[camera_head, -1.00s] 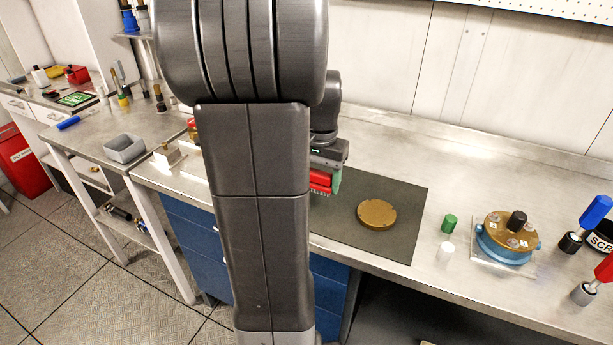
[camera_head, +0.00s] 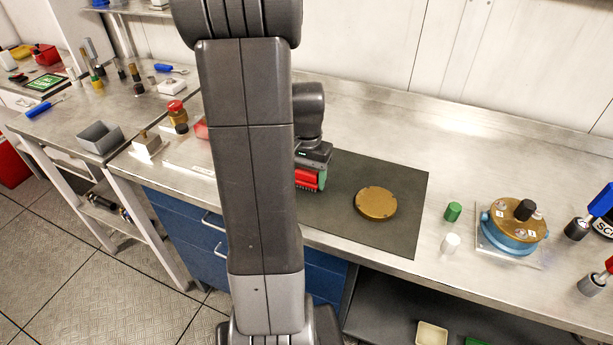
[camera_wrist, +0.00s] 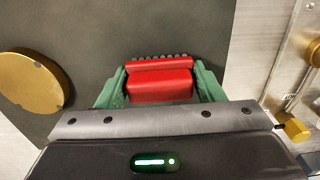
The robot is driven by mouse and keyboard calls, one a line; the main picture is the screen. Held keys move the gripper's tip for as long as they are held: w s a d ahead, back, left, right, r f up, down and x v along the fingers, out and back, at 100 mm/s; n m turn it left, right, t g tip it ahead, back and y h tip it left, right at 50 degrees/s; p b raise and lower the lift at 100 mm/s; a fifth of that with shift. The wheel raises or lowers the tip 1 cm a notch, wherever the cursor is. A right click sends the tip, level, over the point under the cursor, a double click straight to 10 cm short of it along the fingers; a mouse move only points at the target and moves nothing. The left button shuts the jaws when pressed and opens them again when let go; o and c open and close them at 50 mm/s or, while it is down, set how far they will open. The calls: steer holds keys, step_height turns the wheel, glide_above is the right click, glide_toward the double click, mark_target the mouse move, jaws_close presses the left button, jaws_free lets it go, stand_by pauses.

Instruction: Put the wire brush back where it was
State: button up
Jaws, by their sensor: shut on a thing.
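The wire brush (camera_head: 306,184) has a red body with a row of dark bristle tips along one edge. My gripper (camera_wrist: 160,76) is shut on it, with a green finger on each side of the red body (camera_wrist: 160,88) in the wrist view. In the head view, my gripper (camera_head: 316,174) holds the brush over the left part of the dark mat (camera_head: 400,226). My arm hides the mat's left end and some bench there. I cannot tell whether the brush touches the mat.
A brass disc (camera_head: 376,203) lies on the mat, right of the brush. Green (camera_head: 453,211) and white (camera_head: 450,243) cylinders and a blue-and-brass housing (camera_head: 513,228) stand farther right. A grey bin (camera_head: 99,137) is on the left bench. The back of the bench is clear.

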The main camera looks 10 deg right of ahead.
mark_target(307, 171)
steer(key=shift+f, duration=0.25)
steer(key=shift+f, duration=0.2)
steer(key=o, duration=0.9)
steer(key=shift+o, duration=0.2)
steer(key=shift+r, duration=0.1)
step_height(307, 171, up, 12)
steer(key=shift+r, duration=0.15)
